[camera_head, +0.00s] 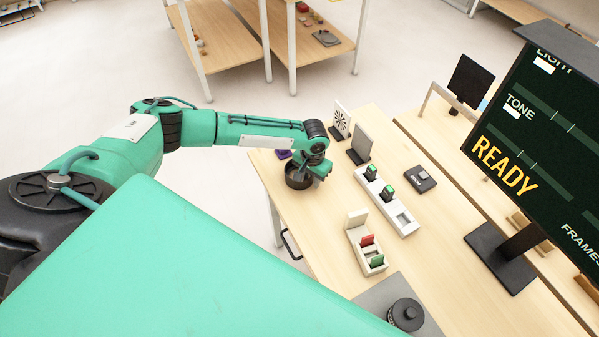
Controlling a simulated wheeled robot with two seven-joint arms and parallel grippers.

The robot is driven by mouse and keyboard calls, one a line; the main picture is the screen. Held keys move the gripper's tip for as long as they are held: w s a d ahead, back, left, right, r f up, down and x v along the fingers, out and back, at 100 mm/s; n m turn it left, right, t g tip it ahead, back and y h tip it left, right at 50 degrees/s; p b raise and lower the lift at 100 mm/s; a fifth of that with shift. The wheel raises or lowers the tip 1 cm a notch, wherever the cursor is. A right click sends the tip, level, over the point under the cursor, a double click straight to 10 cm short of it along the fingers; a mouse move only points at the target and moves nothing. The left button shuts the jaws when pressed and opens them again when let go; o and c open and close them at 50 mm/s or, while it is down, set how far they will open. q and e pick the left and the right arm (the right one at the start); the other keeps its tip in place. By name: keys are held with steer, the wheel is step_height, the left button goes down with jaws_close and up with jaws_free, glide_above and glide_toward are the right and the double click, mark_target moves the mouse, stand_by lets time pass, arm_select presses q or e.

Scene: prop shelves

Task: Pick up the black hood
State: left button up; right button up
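A dark round ring-like piece (298,178), which looks like the black hood, is at the far left part of the wooden table. The end of my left arm is right over it, and my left gripper (314,174) is at its right side. The fingers are small and partly hidden by the wrist, so I cannot tell whether they are shut on it. A black cylinder (406,314) with a knob-like top stands on a grey plate (383,294) at the near edge of the view. My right gripper is not in view.
A white tray (408,217) with green-topped pieces and a white holder (357,239) with red and green cards stand mid-table. A dotted white card (341,121), a grey panel (362,141) and a dark box (420,179) stand farther back. A large screen (530,130) reads READY at right.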

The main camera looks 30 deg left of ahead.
arm_select(q)
jaws_close()
steer(key=shift+r, duration=0.1)
